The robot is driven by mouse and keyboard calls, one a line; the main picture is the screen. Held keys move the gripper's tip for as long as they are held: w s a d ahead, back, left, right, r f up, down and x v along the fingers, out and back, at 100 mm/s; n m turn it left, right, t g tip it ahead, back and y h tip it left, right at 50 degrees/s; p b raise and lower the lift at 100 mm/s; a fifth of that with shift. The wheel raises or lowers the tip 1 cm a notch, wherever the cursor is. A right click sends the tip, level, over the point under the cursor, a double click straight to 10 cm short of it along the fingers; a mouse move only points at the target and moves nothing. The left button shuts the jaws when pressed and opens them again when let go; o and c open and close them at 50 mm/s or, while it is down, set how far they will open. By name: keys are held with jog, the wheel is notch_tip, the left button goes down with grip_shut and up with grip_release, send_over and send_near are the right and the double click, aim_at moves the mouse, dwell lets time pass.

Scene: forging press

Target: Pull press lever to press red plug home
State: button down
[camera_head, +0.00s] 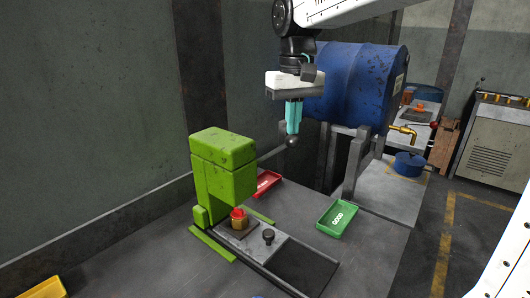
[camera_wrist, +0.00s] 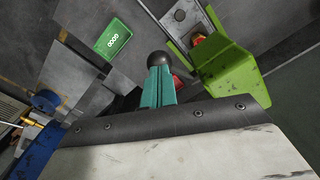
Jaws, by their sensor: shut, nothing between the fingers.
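The green press (camera_head: 224,165) stands on the grey bench in the head view; it also shows at upper right in the wrist view (camera_wrist: 228,72). The red plug (camera_head: 238,212) sits upright on a brass-coloured block on the press's slide plate (camera_head: 266,249), in front of the press column. A dark ball (camera_head: 292,142), which looks like the lever's knob, is right at the tips of my gripper (camera_head: 293,128), above and right of the press. It also shows in the wrist view (camera_wrist: 159,58). My gripper's teal fingers are shut and empty. I cannot tell whether they touch the ball.
A blue tank (camera_head: 350,82) stands behind my gripper. A yellow tray (camera_head: 43,288) is at lower left.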

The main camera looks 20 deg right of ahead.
jog(key=shift+r, duration=3)
jog(key=shift+w+f, duration=0.15)
jog(key=shift+f, duration=0.1)
jog(key=s+d+f, duration=0.1)
jog(key=s+f, duration=0.4)
jog(key=s, duration=0.3)
jog(key=s+d+f+t, duration=0.1)
jog(key=s+f, duration=0.5)
jog(key=s, duration=0.3)
jog(key=s+d+f, duration=0.1)
jog(key=s+f, duration=0.4)
jog(key=s, duration=0.3)
jog(key=shift+s+d+f+m, duration=0.15)
jog(key=shift+s+f+m, duration=0.05)
jog(key=shift+m, duration=0.2)
